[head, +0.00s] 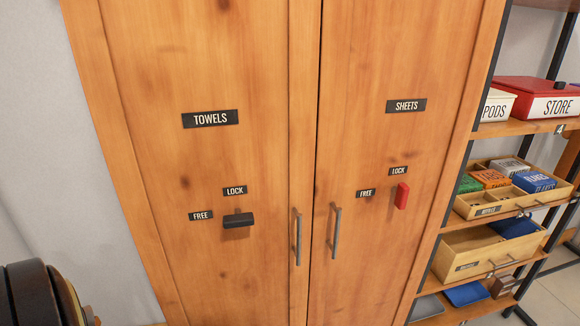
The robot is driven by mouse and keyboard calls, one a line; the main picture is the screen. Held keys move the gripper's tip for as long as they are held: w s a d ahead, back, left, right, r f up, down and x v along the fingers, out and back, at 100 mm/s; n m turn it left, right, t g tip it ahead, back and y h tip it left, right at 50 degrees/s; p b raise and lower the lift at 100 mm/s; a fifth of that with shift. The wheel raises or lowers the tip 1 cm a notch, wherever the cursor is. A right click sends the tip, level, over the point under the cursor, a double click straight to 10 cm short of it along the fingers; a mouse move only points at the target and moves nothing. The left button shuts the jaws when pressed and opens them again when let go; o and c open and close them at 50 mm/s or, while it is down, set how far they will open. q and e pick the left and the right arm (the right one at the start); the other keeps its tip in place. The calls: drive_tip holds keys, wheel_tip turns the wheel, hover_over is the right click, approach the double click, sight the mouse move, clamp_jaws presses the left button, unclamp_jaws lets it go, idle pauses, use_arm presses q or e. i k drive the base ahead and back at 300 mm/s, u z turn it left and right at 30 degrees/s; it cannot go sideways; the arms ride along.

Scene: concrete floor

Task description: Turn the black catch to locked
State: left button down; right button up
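The black catch (238,220) is on the left cupboard door, marked TOWELS. It lies roughly horizontal, level with the FREE label (200,215) to its left. The LOCK label (235,191) is just above it. A red catch (402,196) on the right door, marked SHEETS, stands upright under its own LOCK label (398,170), with a FREE label (366,193) to its left. Neither of my grippers is in view, and nothing touches the black catch.
Two upright metal handles, left (298,238) and right (334,231), flank the seam between the shut doors. A shelf rack at the right holds a red-lidded STORE box (540,88), a divided wooden tray (470,212) and a wooden drawer box (455,268). The space before the doors looks clear.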

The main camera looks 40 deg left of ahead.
sight(238, 220)
drive_tip(key=u, duration=2.6)
drive_tip(key=k, duration=0.6)
drive_tip(key=z, duration=0.3)
drive_tip(key=i, duration=0.5)
drive_tip(key=u, duration=0.05)
